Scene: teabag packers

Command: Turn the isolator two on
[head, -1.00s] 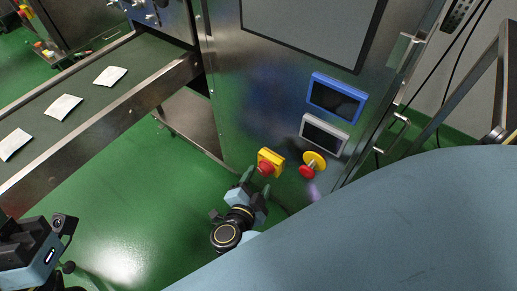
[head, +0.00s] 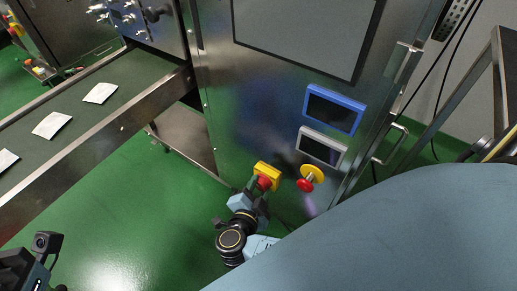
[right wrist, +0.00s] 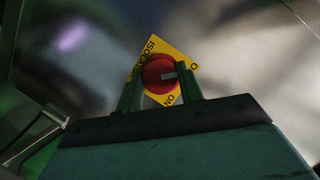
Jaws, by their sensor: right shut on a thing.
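The isolator switch is a red knob (right wrist: 158,72) on a yellow square plate (right wrist: 156,46), low on the steel cabinet. The plate reads "ISOLATOR"; its number is hidden or unreadable. "ON" shows at its lower corner, and part of another label starting with "O" at the right. The knob's white mark points right. My right gripper (right wrist: 158,80) is shut on the knob, one finger on each side. In the head view, the right gripper (head: 259,186) meets the red knob (head: 265,182) below the yellow plate (head: 268,169). My left gripper's body (head: 35,262) is at the lower left, fingers unseen.
A red button on a yellow disc (head: 312,175) sits just right of the switch. Above are a grey-framed screen (head: 322,148) and a blue-framed screen (head: 334,109). A conveyor (head: 70,150) with white packets runs at the left. Green floor (head: 120,215) is clear.

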